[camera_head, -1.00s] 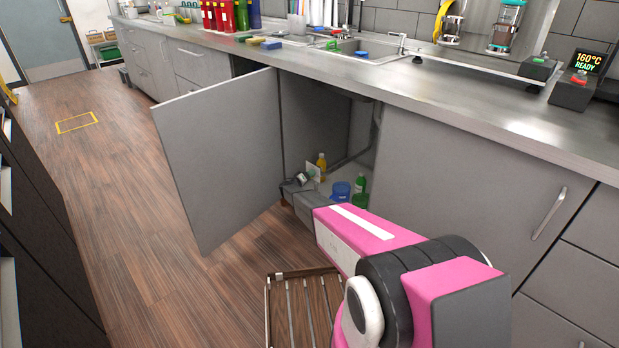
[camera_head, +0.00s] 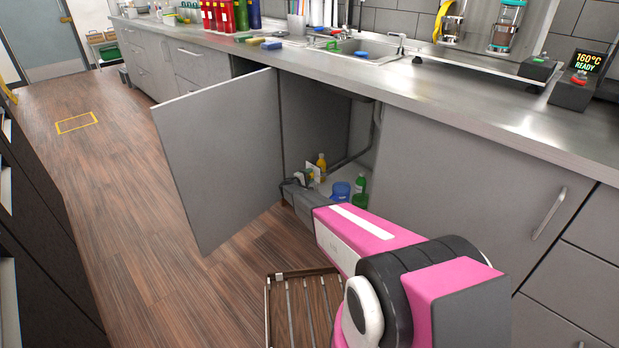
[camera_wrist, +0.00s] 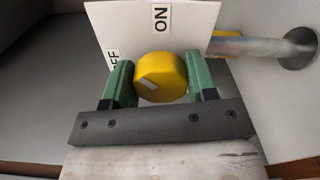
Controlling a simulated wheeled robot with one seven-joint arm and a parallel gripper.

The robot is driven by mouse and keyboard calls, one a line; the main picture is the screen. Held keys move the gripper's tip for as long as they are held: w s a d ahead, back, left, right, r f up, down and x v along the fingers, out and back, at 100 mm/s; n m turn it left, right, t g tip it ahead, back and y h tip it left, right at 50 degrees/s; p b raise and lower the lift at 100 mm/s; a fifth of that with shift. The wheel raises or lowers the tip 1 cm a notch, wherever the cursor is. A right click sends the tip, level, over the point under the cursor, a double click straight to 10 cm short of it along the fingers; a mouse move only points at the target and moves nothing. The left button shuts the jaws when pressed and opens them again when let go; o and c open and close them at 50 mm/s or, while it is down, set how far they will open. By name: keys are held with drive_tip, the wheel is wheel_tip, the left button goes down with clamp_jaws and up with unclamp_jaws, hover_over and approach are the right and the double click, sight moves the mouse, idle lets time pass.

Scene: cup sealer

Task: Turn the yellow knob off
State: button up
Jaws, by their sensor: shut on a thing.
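In the wrist view, the yellow knob (camera_wrist: 165,70) sits between the two green fingers of my gripper (camera_wrist: 158,78), which is shut on it from both sides. A pale mark on the knob's face lies at a slant on its left part. Behind the knob is a white plate (camera_wrist: 195,22) with an ON label (camera_wrist: 161,17) above the knob and a partly covered OFF label (camera_wrist: 113,60) to the left. In the head view, my gripper (camera_head: 301,179) is small, inside the open cabinet under the sink; its hold on the knob is too small to make out there.
A metal pipe (camera_wrist: 262,47) runs right of the plate to a round wall flange. The cabinet door (camera_head: 222,155) stands open on the left. A yellow bottle (camera_head: 322,163), a blue container (camera_head: 341,190) and a green bottle (camera_head: 360,185) stand inside, right of my gripper.

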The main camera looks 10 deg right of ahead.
drive_tip(key=n, duration=0.4)
drive_tip(key=shift+n, duration=0.3)
drive_tip(key=n, duration=0.4)
drive_tip(key=shift+a, duration=0.1)
drive_tip(key=shift+w+n, duration=0.1)
drive_tip(key=shift+n, duration=0.2)
drive_tip(key=o, duration=0.9)
drive_tip(key=shift+o, duration=0.2)
drive_tip(key=shift+r, duration=0.1)
drive_tip(key=v, duration=1)
drive_tip(key=shift+s+a, duration=0.25)
drive_tip(key=shift+a, duration=0.05)
